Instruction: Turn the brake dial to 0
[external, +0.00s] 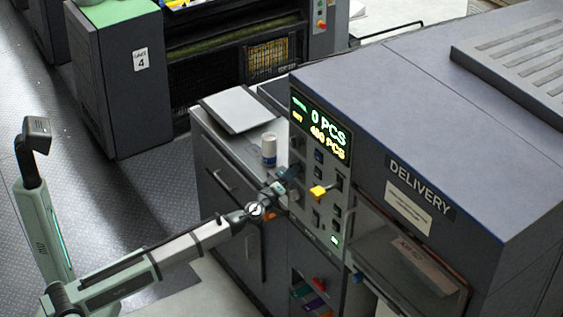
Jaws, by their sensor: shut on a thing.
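The control panel (318,222) stands on the left face of the delivery unit (410,95), with dark knobs and switches below a lit display (321,128). The display reads 0 PCS and 400 PCS. My gripper (292,172) is at the left column of the panel, shut on a small dark dial there. The jaws mostly hide this dial, so its pointer and setting cannot be read. The labels are too small to tell which control is the brake dial.
A yellow knob (319,191) sticks out just right of my gripper. The cabinet (222,190) stands left of the panel. Red and coloured items (318,285) sit below.

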